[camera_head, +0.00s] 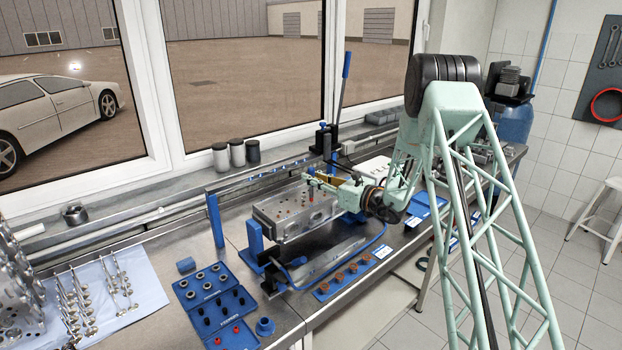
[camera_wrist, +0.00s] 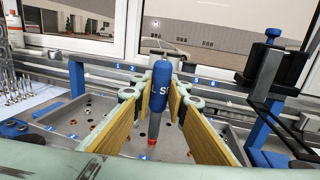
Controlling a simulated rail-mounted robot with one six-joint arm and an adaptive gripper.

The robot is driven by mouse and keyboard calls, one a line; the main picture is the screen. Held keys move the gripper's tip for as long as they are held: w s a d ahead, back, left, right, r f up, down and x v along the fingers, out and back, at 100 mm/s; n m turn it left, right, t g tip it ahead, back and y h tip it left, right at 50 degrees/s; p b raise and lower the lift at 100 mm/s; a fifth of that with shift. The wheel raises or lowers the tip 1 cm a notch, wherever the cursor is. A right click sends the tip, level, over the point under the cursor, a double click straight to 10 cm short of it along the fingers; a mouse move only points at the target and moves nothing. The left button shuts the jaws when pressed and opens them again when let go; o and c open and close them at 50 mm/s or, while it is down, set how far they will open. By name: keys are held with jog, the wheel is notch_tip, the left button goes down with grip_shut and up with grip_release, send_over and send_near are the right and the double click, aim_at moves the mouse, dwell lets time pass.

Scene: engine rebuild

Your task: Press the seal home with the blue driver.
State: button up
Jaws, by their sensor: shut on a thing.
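The blue driver (camera_wrist: 161,85) stands roughly upright between the yellow-padded fingers of my gripper (camera_wrist: 158,98) in the wrist view. White letters show on its handle, and its grey shaft (camera_wrist: 155,124) points down to an orange-red tip or piece. I cannot tell whether that is a seal or whether it touches the head. The grey cylinder head (camera_wrist: 215,140) lies below, with several small orange-red pieces on its top, perhaps seals. In the head view, my gripper (camera_head: 318,183) is over the cylinder head (camera_head: 290,222), and the driver is too small there to make out clearly.
Blue trays (camera_head: 192,306) with rings and small parts lie at the front left. Valves lie on a pale cloth (camera_head: 140,280) further left. A blue upright post (camera_head: 215,220) stands left of the head. A blue-handled press (camera_head: 345,82) stands behind. A blue tray (camera_head: 328,290) lies in front.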

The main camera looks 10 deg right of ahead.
jog(key=shift+f, duration=0.4)
dwell(1.3)
jog(key=shift+r, duration=0.2)
dwell(0.5)
jog(key=shift+r, duration=2.9)
jog(key=shift+r, duration=0.15)
jog(key=shift+r, duration=1.4)
